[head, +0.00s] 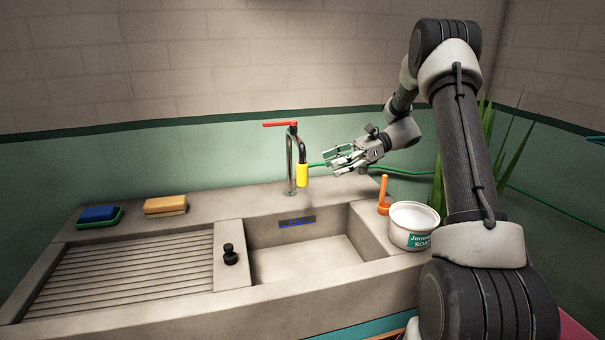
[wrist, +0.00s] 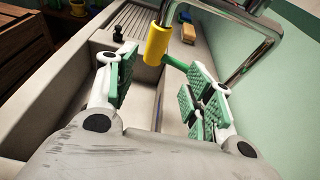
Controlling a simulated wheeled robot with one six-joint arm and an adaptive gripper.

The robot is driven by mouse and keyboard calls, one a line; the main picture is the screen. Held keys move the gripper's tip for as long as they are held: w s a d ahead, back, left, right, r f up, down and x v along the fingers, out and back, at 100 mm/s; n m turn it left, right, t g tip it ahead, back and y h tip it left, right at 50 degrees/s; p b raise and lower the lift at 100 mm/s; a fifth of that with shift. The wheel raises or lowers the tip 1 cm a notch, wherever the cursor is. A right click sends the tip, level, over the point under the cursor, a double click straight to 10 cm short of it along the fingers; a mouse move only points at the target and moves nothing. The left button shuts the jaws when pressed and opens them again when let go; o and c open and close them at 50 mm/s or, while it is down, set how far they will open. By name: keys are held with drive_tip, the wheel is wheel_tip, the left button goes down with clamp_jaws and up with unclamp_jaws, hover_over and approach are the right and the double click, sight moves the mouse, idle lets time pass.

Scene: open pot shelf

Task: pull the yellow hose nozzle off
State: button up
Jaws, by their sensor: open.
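The yellow hose nozzle (head: 302,175) is on the end of the chrome tap's spout (head: 301,153), which has a red lever on top. It hangs above the back edge of the sink. My gripper (head: 341,160) is open and empty, to the right of the nozzle and apart from it. In the wrist view, the nozzle (wrist: 157,44) shows beyond the fingertips, roughly between the two green-padded fingers (wrist: 160,88).
The sink basin (head: 310,262) lies below. A white soap tub (head: 412,226) and an orange-handled brush (head: 384,190) stand at its right. A black plug (head: 230,254), a yellow sponge (head: 165,205) and a blue sponge (head: 98,213) are at the left. A tiled wall stands close behind.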

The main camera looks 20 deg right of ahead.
sight(306, 175)
drive_tip(key=x, duration=0.9)
drive_tip(key=shift+a+f, duration=0.15)
drive_tip(key=shift+a, duration=0.2)
drive_tip(key=c, duration=0.7)
drive_tip(key=shift+f, duration=0.15)
drive_tip(key=shift+f, duration=2.35)
